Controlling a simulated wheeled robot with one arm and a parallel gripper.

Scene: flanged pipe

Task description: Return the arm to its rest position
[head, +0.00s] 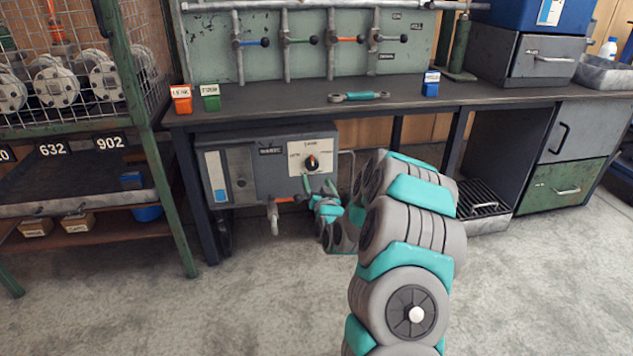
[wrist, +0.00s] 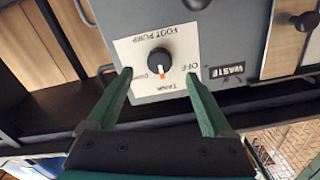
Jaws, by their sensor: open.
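My arm reaches forward and low from the right foreground of the head view, bent, towards the grey cabinet under the bench. My gripper (head: 319,181) is just below a black selector knob (head: 312,162) on that cabinet's white plate. In the wrist view my gripper (wrist: 158,75) has its two green fingers spread wide with nothing between them. The knob (wrist: 159,62) shows between and beyond the fingertips, on the plate marked OFF, TANK and FOOT PUMP. How far the fingertips are from the plate I cannot tell exactly.
The bench top (head: 270,97) overhangs the cabinet (head: 240,160). A tap with an orange handle (head: 285,200) sticks out left of my gripper. A green-framed rack (head: 150,150) stands at left, drawers (head: 567,189) at right. The floor (head: 270,300) in front is clear.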

